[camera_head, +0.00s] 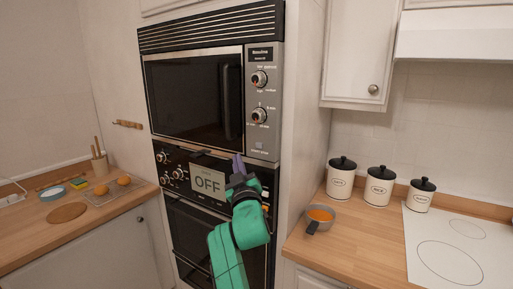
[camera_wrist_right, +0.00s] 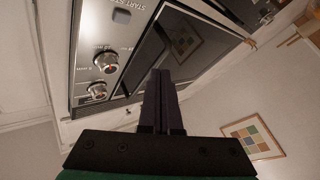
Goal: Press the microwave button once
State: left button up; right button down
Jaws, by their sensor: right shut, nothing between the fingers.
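The microwave (camera_head: 195,98) is built into the wall unit above an oven. Its control panel on the right has two knobs (camera_head: 259,79) and, below them, a small square grey button (camera_head: 259,145). In the right wrist view the button (camera_wrist_right: 122,16) shows near the top, beside "START/STOP" lettering. My right gripper (camera_head: 238,160) is shut and empty, with purple fingers pointing up. It is a little below and left of the button, apart from it in the picture. In the wrist view the right fingertips (camera_wrist_right: 160,76) are also clear of the button. My left gripper is not in view.
The lower oven (camera_head: 175,176) has knobs and an "OFF" display (camera_head: 208,182), partly behind my right arm. On the right counter stand a small pan (camera_head: 320,217) and white canisters (camera_head: 341,181) beside a white hob (camera_head: 455,245). A left counter (camera_head: 30,240) holds kitchen items.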

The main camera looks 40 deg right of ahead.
aim_at(259, 145)
jog(key=shift+w+d+p, duration=0.25)
jog(key=shift+w+d, duration=0.15)
jog(key=shift+d, duration=0.95)
jog(key=shift+w+d+p, duration=0.3)
jog(key=shift+w+d, duration=0.05)
jog(key=shift+d, duration=1.05)
jog(key=shift+w+d+p, duration=0.25)
jog(key=shift+w+d, duration=0.15)
jog(key=shift+d, duration=0.95)
jog(key=shift+r, duration=0.1)
jog(key=shift+w+d, duration=0.15)
jog(key=shift+d, duration=0.25)
